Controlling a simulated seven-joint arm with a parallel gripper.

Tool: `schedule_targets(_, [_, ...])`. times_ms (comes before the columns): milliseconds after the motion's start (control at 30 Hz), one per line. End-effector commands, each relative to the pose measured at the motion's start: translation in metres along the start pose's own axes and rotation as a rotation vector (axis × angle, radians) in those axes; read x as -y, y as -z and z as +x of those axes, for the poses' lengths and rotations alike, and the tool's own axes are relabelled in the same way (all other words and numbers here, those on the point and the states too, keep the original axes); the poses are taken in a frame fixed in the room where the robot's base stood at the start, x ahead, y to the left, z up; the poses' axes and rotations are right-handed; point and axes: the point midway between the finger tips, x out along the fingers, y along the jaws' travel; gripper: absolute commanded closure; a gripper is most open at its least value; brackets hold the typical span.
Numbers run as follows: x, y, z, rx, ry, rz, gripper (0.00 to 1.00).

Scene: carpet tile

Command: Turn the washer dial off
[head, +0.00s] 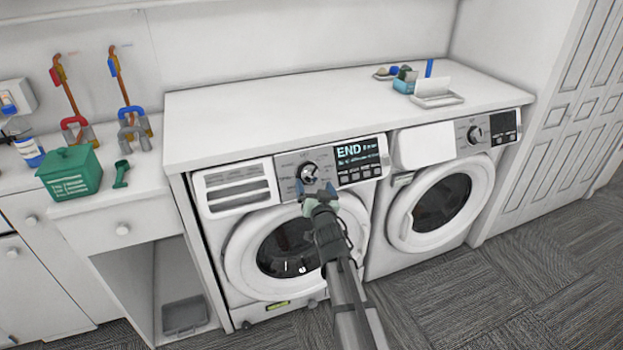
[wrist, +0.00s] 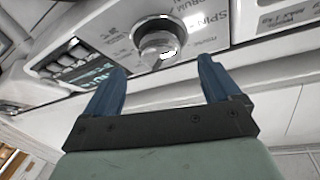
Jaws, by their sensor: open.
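The washer dial (head: 309,173) is a round silver knob on the control panel of the left machine, beside a lit display (head: 357,152) reading "END". In the wrist view the dial (wrist: 160,42) sits just beyond my fingertips, between their lines, with printed labels around it. My gripper (head: 317,190) is in front of the panel, just below the dial in the head view. Its two blue fingers are apart, and the gripper (wrist: 160,75) is empty. A gap shows between the fingertips and the dial. Where the dial points is hard to read.
The left washer's round door (head: 287,252) is closed below the panel. A second machine (head: 440,205) stands to the right. A white countertop (head: 300,105) overhangs both panels. A green box (head: 72,173) and hanging tools are at the left. Grey carpet lies in front.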

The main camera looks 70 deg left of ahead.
Motion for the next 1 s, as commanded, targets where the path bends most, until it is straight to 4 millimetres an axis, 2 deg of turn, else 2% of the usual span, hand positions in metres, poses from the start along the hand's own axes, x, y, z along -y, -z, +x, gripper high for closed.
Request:
schedule_targets(33, [0.0,0.0,0.014,0.0,0.0,0.0,0.1])
schedule_targets(100, [0.0,0.0,0.026,0.0,0.0,0.0,0.1])
schedule_targets(300, [0.0,0.0,0.049,0.0,0.001,0.0,0.1])
schedule_targets(667, [0.0,0.0,0.053,0.0,0.0,0.0,0.1])
schedule_targets(1000, [0.0,0.0,0.053,0.0,0.0,0.0,0.42])
